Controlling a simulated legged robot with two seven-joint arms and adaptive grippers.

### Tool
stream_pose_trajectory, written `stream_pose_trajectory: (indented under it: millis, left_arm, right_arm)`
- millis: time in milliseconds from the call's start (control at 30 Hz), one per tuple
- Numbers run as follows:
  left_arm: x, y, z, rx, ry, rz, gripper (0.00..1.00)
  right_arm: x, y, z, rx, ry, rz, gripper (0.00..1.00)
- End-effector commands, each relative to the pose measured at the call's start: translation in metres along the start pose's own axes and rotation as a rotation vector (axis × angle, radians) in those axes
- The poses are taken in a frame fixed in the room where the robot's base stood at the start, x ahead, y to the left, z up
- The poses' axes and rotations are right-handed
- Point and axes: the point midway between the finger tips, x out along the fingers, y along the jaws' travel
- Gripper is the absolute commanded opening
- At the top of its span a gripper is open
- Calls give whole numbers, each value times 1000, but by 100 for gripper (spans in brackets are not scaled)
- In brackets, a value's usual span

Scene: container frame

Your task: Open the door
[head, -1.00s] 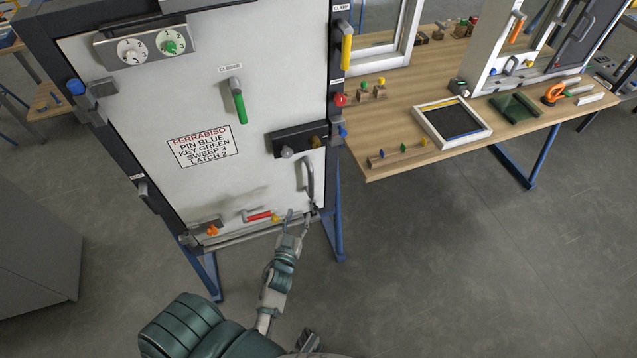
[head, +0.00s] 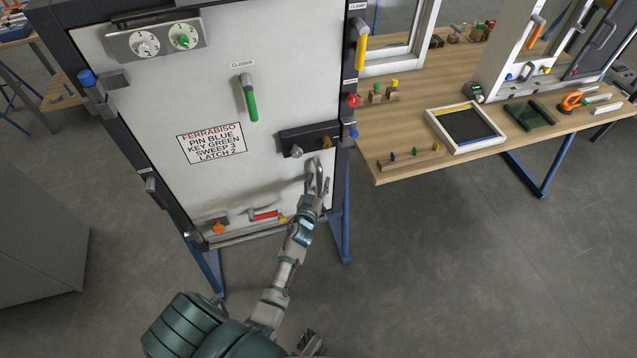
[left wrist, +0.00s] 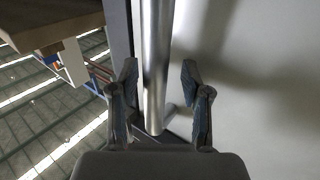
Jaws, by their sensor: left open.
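The white door (head: 185,85) stands in a dark frame and appears shut. Its grey bar handle (head: 311,170) is at the lower right of the door. My left gripper (head: 318,180) is at the handle. In the left wrist view the handle (left wrist: 155,65) runs between the two open fingers (left wrist: 160,90), with a gap on each side. A green-handled lever (head: 249,100) hangs under a "CLOSED" label. Two dials (head: 163,40), a latch block with a knob (head: 308,139) and a red-handled lever (head: 264,215) are also on the door. My right gripper is not clearly visible.
A wooden table (head: 400,120) stands right of the door, holding a framed tray (head: 465,127), a small peg rack (head: 410,158) and other fixtures. A yellow-handled clamp (head: 360,50) and a red knob (head: 352,100) sit on the right frame. A grey cabinet (head: 38,230) is at left.

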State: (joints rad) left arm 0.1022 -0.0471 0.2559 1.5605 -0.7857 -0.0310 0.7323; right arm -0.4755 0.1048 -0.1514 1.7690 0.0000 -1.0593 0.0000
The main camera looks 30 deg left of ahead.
Motion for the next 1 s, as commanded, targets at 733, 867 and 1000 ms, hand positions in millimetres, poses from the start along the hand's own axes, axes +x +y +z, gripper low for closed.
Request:
stream_pose_trajectory:
  millis: [733, 867, 1000]
  left_arm:
    - [-9, 6, -1, 0, 0, 23, 0]
    - [-23, 14, -2, 1, -2, 56, 0]
    - [-45, 24, -3, 0, -3, 108, 0]
  right_arm:
    - [10, 2, 2, 0, 0, 3, 40]
    - [24, 1, 16, -3, -11, 1, 40]
    - [44, 0, 37, -7, -23, 0, 40]
